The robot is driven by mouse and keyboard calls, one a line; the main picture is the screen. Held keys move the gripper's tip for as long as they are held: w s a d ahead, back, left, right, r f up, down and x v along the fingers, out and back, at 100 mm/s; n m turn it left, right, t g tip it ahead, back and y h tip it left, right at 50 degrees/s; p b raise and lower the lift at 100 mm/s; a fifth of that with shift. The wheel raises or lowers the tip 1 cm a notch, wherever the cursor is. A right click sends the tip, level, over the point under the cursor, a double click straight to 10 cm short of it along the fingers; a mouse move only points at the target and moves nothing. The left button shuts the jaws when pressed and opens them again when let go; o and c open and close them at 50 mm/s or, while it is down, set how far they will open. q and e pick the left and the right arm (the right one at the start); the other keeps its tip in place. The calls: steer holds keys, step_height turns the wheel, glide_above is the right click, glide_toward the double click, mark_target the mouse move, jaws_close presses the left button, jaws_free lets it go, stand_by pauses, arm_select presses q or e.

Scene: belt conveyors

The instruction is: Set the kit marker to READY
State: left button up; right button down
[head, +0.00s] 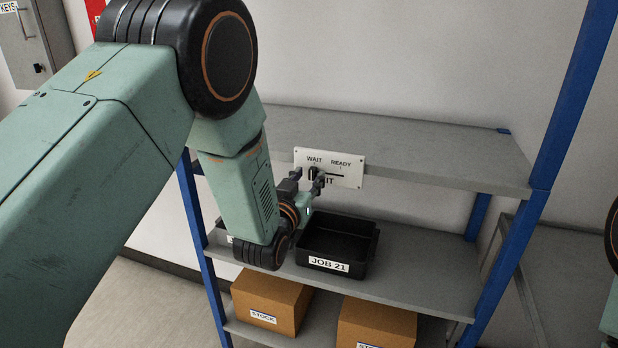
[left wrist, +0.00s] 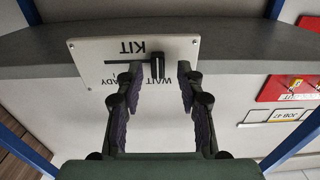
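The kit marker is a white plate (head: 349,173) on the front edge of the upper shelf, labelled WAIT at left and READY at right, with a horizontal slot. In the left wrist view the plate (left wrist: 88,52) shows upside down. Its dark slider knob (left wrist: 157,66) stands at the WAIT end of the slot. My left gripper (head: 312,181) is at the plate, in front of the WAIT side. In the left wrist view my left gripper (left wrist: 160,75) is open, with one finger on each side of the knob and gaps visible. My right gripper is not in view.
The grey upper shelf (head: 440,150) stands between blue posts. Below the marker a black JOB 21 bin (head: 329,265) sits on the middle shelf, close to my left wrist. Cardboard STOCK boxes (head: 266,298) are lower down. The space right of the plate is clear.

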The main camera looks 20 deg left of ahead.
arm_select(q)
steer(key=shift+w+d, duration=0.15)
steer(key=shift+w, duration=0.3)
steer(key=shift+s, duration=0.1)
jaws_close()
stand_by(0.5)
